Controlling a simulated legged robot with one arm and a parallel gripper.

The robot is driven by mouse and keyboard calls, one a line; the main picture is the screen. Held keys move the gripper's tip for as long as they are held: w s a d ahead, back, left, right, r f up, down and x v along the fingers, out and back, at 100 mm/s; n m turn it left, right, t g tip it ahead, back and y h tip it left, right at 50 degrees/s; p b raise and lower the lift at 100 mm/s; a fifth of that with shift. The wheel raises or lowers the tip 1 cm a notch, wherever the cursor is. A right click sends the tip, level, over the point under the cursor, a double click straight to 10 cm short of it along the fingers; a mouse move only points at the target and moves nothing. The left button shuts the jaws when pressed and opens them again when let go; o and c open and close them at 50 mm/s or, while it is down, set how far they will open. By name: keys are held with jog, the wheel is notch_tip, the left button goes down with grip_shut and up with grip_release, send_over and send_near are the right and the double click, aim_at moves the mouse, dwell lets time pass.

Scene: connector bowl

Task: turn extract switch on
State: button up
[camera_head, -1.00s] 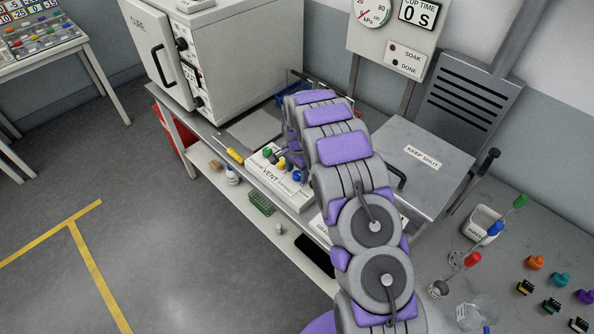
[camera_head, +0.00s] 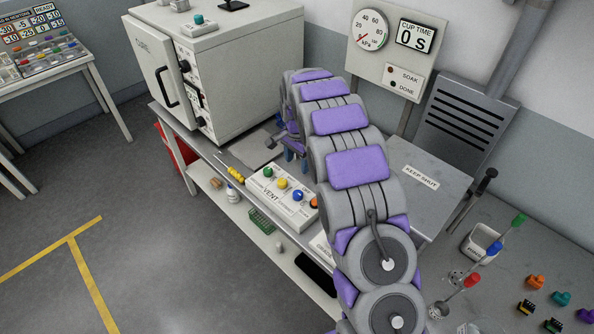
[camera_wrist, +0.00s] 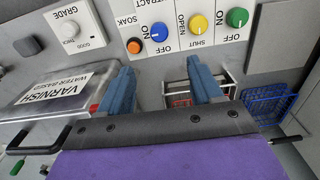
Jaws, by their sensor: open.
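The white switch panel (camera_head: 270,190) lies on the bench in the head view, with green, yellow and blue knobs and an orange button in a row. The blue extract knob (camera_head: 298,196) also shows in the wrist view (camera_wrist: 158,33), between an ON and an OFF label. Its exact setting is too small to tell. My gripper (camera_wrist: 160,64) is open and empty, its two blue fingers spread just short of the panel's edge in the wrist view. The blue knob lies ahead of the gap between them, apart from both. In the head view my arm partly hides the gripper.
In the wrist view, the orange soak button (camera_wrist: 134,46) and yellow knob (camera_wrist: 197,27) flank the blue knob. A varnish container (camera_wrist: 62,90) is at left, a blue basket (camera_wrist: 268,104) at right. The cure oven (camera_head: 220,70) stands behind the panel in the head view.

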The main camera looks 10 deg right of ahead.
jog(key=shift+r, duration=1.1)
